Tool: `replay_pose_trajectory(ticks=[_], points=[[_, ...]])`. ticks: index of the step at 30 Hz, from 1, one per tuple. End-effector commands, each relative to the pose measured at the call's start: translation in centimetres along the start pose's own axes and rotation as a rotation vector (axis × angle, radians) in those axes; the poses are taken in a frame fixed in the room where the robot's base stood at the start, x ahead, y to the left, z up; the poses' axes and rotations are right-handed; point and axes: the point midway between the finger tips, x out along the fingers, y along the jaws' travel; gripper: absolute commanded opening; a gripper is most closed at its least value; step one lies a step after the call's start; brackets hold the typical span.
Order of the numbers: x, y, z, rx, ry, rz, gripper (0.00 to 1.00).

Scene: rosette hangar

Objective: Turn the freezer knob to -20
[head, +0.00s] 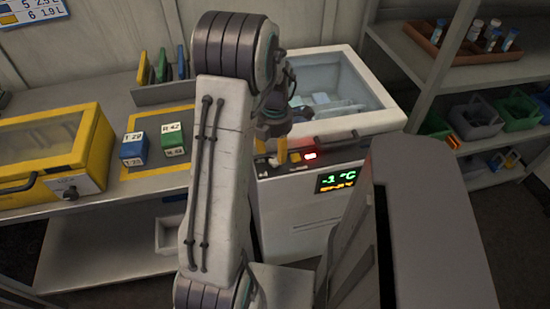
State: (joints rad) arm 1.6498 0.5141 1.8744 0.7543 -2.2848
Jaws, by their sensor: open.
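The white chest freezer (378,116) stands at the centre behind my arm, with frosty packs visible in its upper compartment. Its front display (337,180) reads about -1 °C in green, with a smaller orange line below that I cannot read. A red light (310,156) glows on the control strip, beside a small yellow-orange part (295,157). My gripper (272,158) points down at the left end of this strip, its yellow-tipped fingers open. I cannot make out the knob; the gripper covers that area, so I cannot tell whether they touch.
Left of my arm, a yellow case (92,150) and blue (133,149) and green (173,139) labelled blocks sit on a bench (118,105). At right, shelves hold a brown tray (425,37) of vials and several bins (477,116). A grey body part of mine blocks the lower right.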

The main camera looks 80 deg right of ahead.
Motion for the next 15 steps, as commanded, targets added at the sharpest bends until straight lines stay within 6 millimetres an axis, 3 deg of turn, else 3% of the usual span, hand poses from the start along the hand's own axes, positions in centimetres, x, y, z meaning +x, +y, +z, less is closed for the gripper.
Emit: replay_pose_trajectory(ticks=[6,15], points=[[2.6,0.0,0.0,0.001,0.001,-0.001,0.45],[4.1,0.0,0.0,0.002,0.0,0.0,0.45]])
